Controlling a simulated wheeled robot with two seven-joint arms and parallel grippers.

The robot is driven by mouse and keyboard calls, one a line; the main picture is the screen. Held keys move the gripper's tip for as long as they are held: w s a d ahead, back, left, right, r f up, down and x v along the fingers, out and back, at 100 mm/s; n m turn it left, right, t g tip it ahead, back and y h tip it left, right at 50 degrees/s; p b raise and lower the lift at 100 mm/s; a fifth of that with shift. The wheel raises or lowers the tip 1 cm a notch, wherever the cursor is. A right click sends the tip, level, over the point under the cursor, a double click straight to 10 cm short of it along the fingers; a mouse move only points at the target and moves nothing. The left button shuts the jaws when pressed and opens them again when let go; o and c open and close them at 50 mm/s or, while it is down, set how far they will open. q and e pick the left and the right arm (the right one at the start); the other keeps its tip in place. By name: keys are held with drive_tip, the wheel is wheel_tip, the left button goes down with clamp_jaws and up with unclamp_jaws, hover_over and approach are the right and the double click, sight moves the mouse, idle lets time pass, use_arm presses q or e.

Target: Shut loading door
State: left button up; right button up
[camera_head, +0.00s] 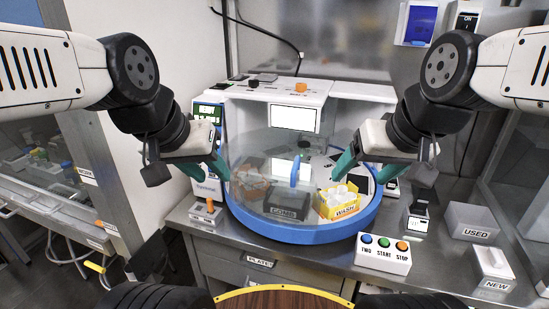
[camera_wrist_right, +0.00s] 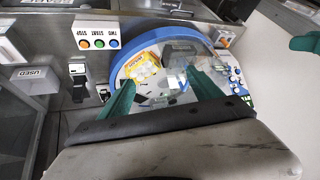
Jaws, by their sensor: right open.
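The loading door is a clear curved panel (camera_head: 250,165) with an upright blue handle (camera_head: 295,171), on a white machine with a round blue rim (camera_head: 290,233). The panel covers the left and middle of the front. The right part around the yellow WASH box (camera_head: 343,207) looks uncovered. My right gripper (camera_head: 345,168) is open and empty, right of the handle and apart from it. Its spread teal fingers also show in the right wrist view (camera_wrist_right: 160,95). My left gripper (camera_head: 212,168) is at the machine's left side, its teal fingers apart, away from the handle.
A dark COMB box (camera_head: 288,208) sits behind the panel. A button box (camera_head: 384,253) stands front right of the rim. A USED bin (camera_head: 472,222) and a NEW box (camera_head: 492,262) are further right. A small orange-knobbed device (camera_head: 207,211) stands at the left.

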drive_tip(key=w+a+r+n+g, duration=0.1)
drive_tip(key=w, duration=0.2)
drive_tip(key=w+a+r+n, duration=0.1)
drive_tip(key=w+n, duration=0.1)
drive_tip(key=w, duration=0.1)
drive_tip(key=w+a+r+n+g, duration=0.1)
drive_tip(key=w+a+n, duration=0.1)
drive_tip(key=shift+w+r+g+h, duration=0.1)
drive_tip(key=shift+w+g+h, duration=0.2)
drive_tip(key=shift+w+h, duration=0.1)
drive_tip(key=c, duration=1.4)
drive_tip(key=w+a+n, duration=0.1)
drive_tip(key=w+a+n+g, duration=0.1)
drive_tip(key=w, duration=0.1)
drive_tip(key=w+a+n+h, duration=0.1)
drive_tip(key=w, duration=0.1)
drive_tip(key=shift+a, duration=0.3)
clamp_jaws()
drive_tip(key=n+g+h, duration=0.3)
drive_tip(key=n, duration=0.4)
approach(277, 175)
drive_tip(key=x, duration=0.5)
drive_tip(key=d, duration=0.3)
drive_tip(key=shift+s+r, duration=0.15)
drive_tip(key=shift+s, duration=0.05)
drive_tip(key=shift+d+r, duration=0.2)
drive_tip(key=shift+d, duration=0.15)
